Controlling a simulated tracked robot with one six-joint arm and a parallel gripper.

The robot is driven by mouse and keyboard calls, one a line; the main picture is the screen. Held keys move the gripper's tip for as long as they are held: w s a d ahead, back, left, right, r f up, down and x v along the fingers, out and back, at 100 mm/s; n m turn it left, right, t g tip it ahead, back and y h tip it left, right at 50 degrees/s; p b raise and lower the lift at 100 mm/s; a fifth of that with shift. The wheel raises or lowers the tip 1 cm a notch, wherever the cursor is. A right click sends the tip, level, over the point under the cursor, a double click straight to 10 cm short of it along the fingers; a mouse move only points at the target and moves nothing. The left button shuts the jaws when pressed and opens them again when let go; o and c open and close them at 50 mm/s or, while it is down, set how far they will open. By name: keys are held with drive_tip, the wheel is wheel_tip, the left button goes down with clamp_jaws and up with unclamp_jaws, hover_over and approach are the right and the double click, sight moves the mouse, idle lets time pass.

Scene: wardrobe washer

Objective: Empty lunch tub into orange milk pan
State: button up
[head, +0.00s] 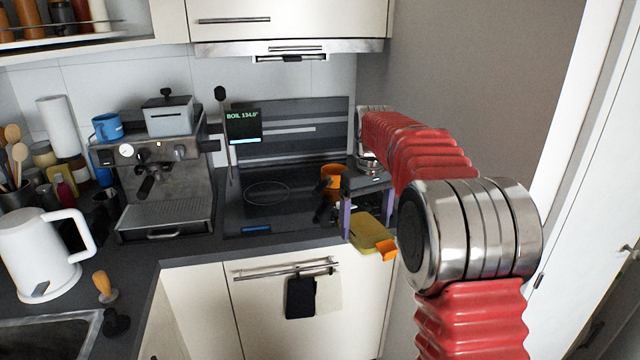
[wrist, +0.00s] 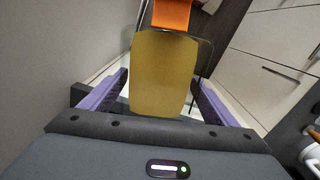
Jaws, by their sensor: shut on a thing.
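The lunch tub (head: 368,232) is yellow, with an orange piece (head: 388,251) at its near end. My gripper (head: 367,217), with purple fingers, is shut on it in front of the counter edge, near the hob's right side. In the wrist view the tub (wrist: 165,75) lies between the fingers (wrist: 160,98), with the orange piece (wrist: 172,14) at the top. I cannot see what is in the tub. The orange milk pan (head: 335,172) stands on the hob behind my gripper and is partly hidden by it.
The black hob (head: 265,205) has a panel reading BOIL behind it. An espresso machine (head: 165,185) stands left of the hob, and a white kettle (head: 40,250) farther left. Cloths (head: 300,297) hang from a rail below the counter. A wall closes off the right.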

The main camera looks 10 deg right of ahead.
drive_tip(key=shift+w+a+m, duration=0.15)
drive_tip(key=shift+a+m, duration=0.65)
drive_tip(key=shift+m, duration=0.2)
drive_tip(key=a+m, duration=0.3)
drive_tip(key=m, duration=0.1)
drive_tip(key=shift+a+m, duration=0.35)
drive_tip(key=shift+m, duration=0.05)
